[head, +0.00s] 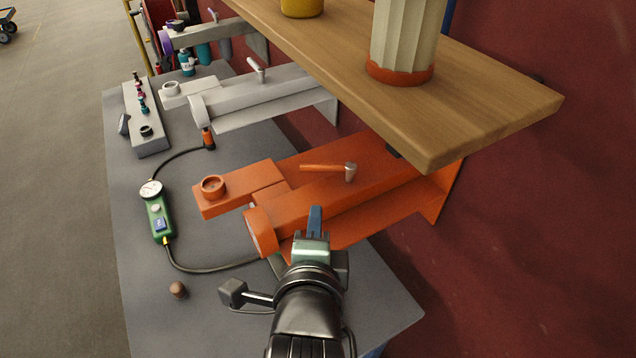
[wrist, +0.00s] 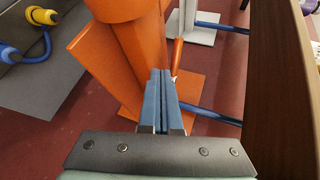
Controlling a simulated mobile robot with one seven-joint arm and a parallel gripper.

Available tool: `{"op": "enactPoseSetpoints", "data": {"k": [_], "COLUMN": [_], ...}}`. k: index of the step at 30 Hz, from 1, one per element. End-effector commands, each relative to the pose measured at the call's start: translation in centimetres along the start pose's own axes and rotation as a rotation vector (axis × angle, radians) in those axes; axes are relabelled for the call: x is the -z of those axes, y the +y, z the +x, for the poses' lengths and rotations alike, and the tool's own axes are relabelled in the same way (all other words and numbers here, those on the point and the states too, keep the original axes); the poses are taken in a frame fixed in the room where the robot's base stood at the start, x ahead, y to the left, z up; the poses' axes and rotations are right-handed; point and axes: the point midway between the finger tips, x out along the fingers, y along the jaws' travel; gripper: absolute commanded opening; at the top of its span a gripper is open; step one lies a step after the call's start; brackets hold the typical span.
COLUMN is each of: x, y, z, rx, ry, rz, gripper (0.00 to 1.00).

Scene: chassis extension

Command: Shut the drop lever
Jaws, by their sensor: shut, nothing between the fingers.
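The orange assembly (head: 325,195) lies on the grey bench top, with a round-ended cylinder along it. In the wrist view the orange body (wrist: 138,60) fills the upper middle, and a thin orange bar (wrist: 178,52) shows just right of the fingertips. My gripper (head: 315,210) is shut and empty, its blue fingers together (wrist: 160,75). It is in front of the lever in the head view; I cannot tell whether it touches the orange body.
A wooden shelf (head: 450,115) overhangs the right, carrying a fluted pot (head: 405,40). A grey assembly (head: 250,95) stands behind the orange one. A green gauge (head: 158,215) with a black hose lies left. A brown plug (head: 178,289) sits near the front. The red wall is at right.

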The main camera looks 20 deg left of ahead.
Motion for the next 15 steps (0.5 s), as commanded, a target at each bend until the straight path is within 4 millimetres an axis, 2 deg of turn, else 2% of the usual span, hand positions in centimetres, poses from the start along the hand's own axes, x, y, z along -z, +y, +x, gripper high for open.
{"op": "enactPoseSetpoints", "data": {"k": [6, 15], "x": [0.0, 0.0], "y": [-0.3, -2.0], "z": [3.8, 7.3], "rx": [-0.002, 0.0], "ry": [0.0, 0.0], "rz": [0.0, 0.0], "gripper": [0.0, 0.0]}}
